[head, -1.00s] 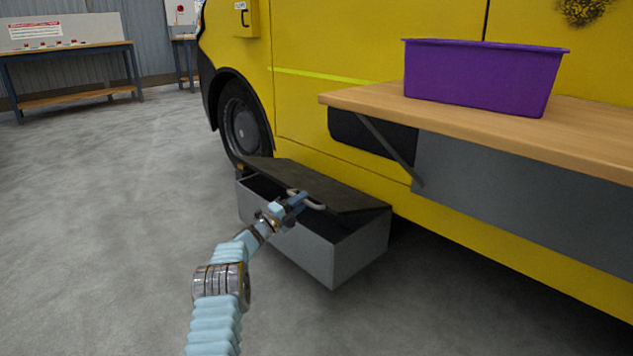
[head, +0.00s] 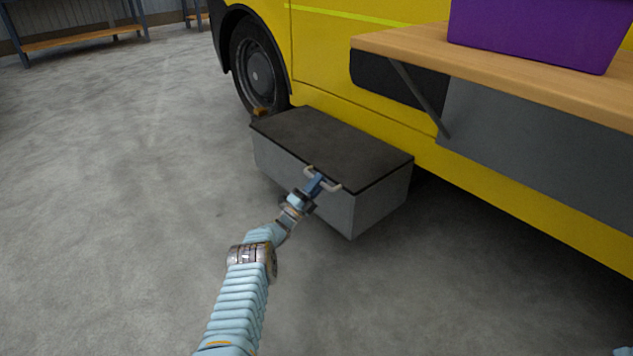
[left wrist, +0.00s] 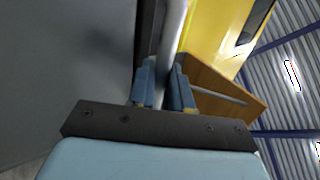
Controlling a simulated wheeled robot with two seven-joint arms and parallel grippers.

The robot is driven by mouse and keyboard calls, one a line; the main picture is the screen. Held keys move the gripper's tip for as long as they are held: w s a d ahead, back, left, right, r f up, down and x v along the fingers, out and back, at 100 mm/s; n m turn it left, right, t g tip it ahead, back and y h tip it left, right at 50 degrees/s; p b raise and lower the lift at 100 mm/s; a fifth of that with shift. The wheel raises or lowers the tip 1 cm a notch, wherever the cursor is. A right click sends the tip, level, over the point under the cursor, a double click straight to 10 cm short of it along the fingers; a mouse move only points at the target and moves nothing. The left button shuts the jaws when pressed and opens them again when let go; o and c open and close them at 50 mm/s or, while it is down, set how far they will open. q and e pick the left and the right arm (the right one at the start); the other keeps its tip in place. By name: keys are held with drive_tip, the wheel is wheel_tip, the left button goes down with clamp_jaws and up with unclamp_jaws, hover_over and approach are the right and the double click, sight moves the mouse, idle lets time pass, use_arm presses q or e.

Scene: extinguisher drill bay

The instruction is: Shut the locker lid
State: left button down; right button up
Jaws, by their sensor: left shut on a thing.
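The locker (head: 300,178) is a grey box on the floor against the yellow vehicle. Its dark lid (head: 335,140) lies flat over the box, with no clear gap along the front edge. A light bar handle (head: 332,187) sits at the lid's front edge. My left gripper (head: 315,181) is shut on the handle. In the left wrist view the handle (left wrist: 173,40) runs between the two blue fingers (left wrist: 165,88). The fingertips' far side is hidden.
A wooden shelf (head: 500,78) with a purple bin (head: 540,32) juts from the yellow vehicle (head: 345,50) at right, above and beyond the locker. A wheel (head: 258,70) stands behind it. The concrete floor at left is clear.

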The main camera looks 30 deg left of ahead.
use_arm(q)
drive_tip(key=shift+w+d+r, duration=0.2)
drive_tip(key=shift+w, duration=0.1)
drive_tip(key=c, duration=1.1)
unclamp_jaws()
drive_tip(key=shift+w+f, duration=0.15)
drive_tip(key=shift+c, duration=0.2)
drive_tip(key=shift+s+a+f, duration=0.1)
drive_tip(key=shift+s+f, duration=0.15)
drive_tip(key=shift+s, duration=0.05)
drive_tip(key=p+v, duration=0.2)
drive_tip(key=v, duration=1.1)
drive_tip(key=shift+s+a, duration=0.2)
drive_tip(key=shift+s, duration=0.05)
drive_tip(key=shift+f, duration=0.15)
